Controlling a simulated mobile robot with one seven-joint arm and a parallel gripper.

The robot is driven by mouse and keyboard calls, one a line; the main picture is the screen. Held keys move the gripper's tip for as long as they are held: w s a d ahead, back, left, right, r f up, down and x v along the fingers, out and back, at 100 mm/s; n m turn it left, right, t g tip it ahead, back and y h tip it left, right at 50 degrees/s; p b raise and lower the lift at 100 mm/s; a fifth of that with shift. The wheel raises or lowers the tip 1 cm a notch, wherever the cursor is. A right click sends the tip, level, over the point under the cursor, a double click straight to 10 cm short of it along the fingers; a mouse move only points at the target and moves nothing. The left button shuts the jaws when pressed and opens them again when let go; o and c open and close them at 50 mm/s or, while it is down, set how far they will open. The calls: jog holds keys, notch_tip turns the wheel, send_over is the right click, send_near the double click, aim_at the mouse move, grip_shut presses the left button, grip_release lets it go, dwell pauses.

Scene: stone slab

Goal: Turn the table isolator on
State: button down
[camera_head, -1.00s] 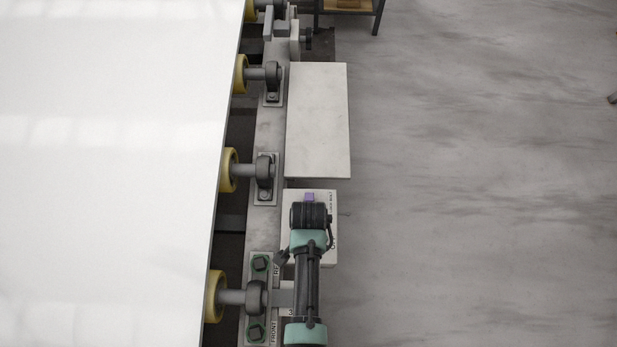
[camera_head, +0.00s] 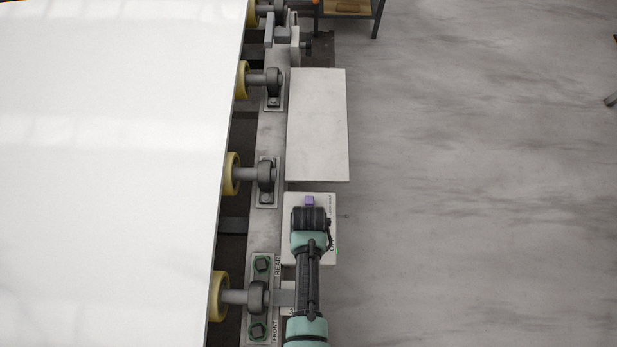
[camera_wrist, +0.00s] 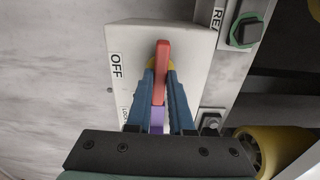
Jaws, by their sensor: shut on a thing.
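The isolator is a pale box (camera_wrist: 135,45) with a red handle (camera_wrist: 162,62) in the wrist view. The handle stands upright in the picture, over a yellow part, with a black OFF label (camera_wrist: 117,66) to its left. My gripper (camera_wrist: 161,75) has its blue fingers on both sides of the handle and is shut on it. A purple piece (camera_wrist: 157,118) shows between the fingers. In the head view my arm covers much of the box (camera_head: 327,203) and hides the handle. A small green spot (camera_head: 337,251) shows at the box's right edge.
A large white slab (camera_head: 110,150) on yellow rollers (camera_head: 232,174) fills the left. A long pale panel (camera_head: 318,125) lies beyond the box along the grey frame. Bolted brackets (camera_head: 262,295) stand close left of my arm.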

jog(key=shift+n, duration=0.3)
jog(key=c, duration=0.8)
grip_release()
jog(key=shift+r, duration=0.1)
notch_tip(320, 180, up, 13)
jog(key=p, duration=0.1)
dwell(0.4)
